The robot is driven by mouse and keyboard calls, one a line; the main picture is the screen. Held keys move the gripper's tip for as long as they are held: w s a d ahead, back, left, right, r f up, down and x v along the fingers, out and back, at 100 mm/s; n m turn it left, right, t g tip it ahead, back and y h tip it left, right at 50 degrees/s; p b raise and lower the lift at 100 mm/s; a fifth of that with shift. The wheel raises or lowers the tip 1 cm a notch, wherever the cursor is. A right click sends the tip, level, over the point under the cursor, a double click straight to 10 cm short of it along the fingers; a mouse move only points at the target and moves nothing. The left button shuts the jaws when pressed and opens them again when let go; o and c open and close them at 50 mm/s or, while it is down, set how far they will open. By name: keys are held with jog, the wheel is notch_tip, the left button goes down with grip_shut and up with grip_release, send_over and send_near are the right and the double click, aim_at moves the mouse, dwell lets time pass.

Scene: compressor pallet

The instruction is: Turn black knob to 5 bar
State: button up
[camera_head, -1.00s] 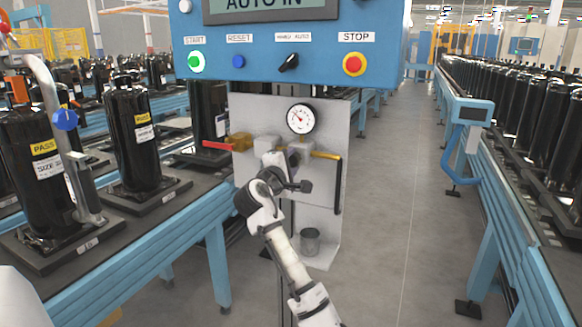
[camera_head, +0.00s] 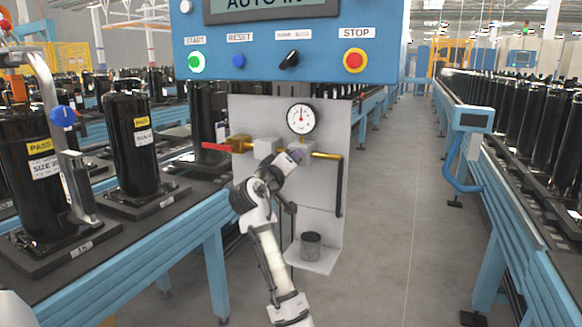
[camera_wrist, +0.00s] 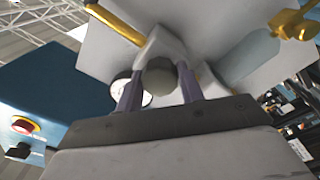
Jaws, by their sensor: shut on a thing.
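The black knob (camera_wrist: 160,77) shows in the wrist view as a dark grey faceted round piece under a pale regulator body (camera_wrist: 163,46). My gripper (camera_wrist: 159,90) has one purple-grey finger on each side of it and is shut on it. In the head view my gripper (camera_head: 296,156) reaches up to the grey panel just below the gauge, and it hides the knob there. The round white gauge (camera_head: 301,118) has its red needle pointing about straight up; its numbers are too small to read. Its edge also shows behind a finger in the wrist view (camera_wrist: 118,89).
A red-handled valve (camera_head: 216,147) and brass fittings (camera_head: 240,143) lie left of my gripper, with a dark hose (camera_head: 339,185) to the right. A blue control box (camera_head: 290,45) overhangs above. A grey cup (camera_head: 311,244) stands on the panel's lower shelf.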

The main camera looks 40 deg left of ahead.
jog(key=shift+f+m+b, duration=0.1)
jog(key=shift+m+b, duration=0.2)
jog(key=shift+m, duration=0.6)
jog(key=o, duration=1)
jog(key=shift+s, duration=0.1)
jog(key=b+v, duration=0.2)
jog(key=v, duration=1.1)
jog(key=shift+s+b, duration=0.35)
jog(key=shift+b, duration=0.05)
